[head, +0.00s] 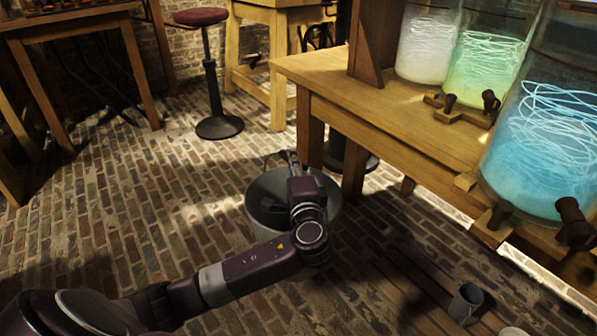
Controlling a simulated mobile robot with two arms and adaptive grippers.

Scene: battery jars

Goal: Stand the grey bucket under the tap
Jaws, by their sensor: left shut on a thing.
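The grey bucket (262,193) stands or hangs near the brick floor, left of the wooden bench; whether it touches the floor is unclear. My left gripper (289,160) is over it, shut on it at the far rim. The wrist hides much of the bucket's inside and front. Brown taps stick out at the foot of the large glass jars: one at the front by the blue jar (572,215), others at the bench edge by the green jar (490,100). Which tap is meant cannot be told. My right gripper is out of view.
The wooden bench (385,100) bears the glowing jars; its leg stands just right of the bucket. A dark slatted stand with a small grey cup (466,303) is at the lower right. A red stool (220,125) stands behind. Brick floor is open on the left.

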